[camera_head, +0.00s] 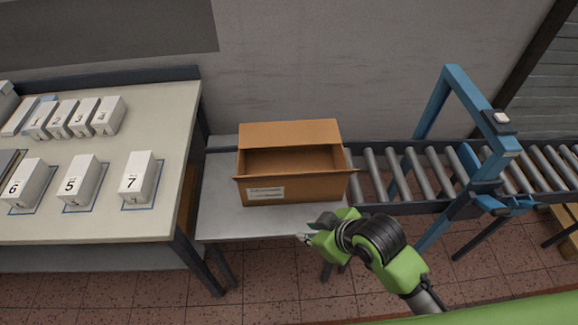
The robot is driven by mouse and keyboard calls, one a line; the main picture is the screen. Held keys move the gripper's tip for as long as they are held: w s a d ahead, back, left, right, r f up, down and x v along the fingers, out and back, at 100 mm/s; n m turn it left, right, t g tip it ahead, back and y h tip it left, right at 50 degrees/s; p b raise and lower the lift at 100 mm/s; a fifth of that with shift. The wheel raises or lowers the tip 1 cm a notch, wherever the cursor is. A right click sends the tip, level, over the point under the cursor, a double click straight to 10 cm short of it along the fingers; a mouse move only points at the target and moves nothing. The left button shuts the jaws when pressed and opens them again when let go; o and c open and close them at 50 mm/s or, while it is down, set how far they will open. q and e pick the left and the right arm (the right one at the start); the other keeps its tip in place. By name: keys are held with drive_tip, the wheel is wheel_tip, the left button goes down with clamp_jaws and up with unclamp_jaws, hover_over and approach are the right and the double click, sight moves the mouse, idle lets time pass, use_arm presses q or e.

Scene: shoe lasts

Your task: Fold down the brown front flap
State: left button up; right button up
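A brown cardboard box (325,188) stands on a small grey table, open at the top. Its back flap (290,133) stands up behind the opening. The front flap (297,177) shows only as a narrow edge along the front rim, sticking out a little past the sides; its exact angle is hard to tell. My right gripper (306,232) is in front of the box and lower in the picture, apart from it, at the front edge of the small table. Whether its fingers are open or shut is unclear. My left gripper is out of view.
A roller conveyor (400,176) with a blue frame (441,100) starts right of the box. A larger table (110,210) on the left holds several numbered white boxes (137,176). The small table (222,222) is bare left and front of the brown box.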

drive_tip(key=w+a+r+n+y, duration=0.2)
drive_tip(key=w+a+r+n, duration=0.2)
drive_tip(key=w+n, duration=0.2)
drive_tip(key=n+h, duration=0.1)
drive_tip(key=n, duration=0.3)
approach(289, 176)
drive_tip(key=p+x, duration=0.1)
drive_tip(key=x, duration=0.4)
drive_tip(key=p+x, duration=0.2)
drive_tip(key=x, duration=0.4)
drive_tip(key=shift+w+d+f, duration=0.1)
drive_tip(key=shift+d, duration=0.1)
clamp_jaws()
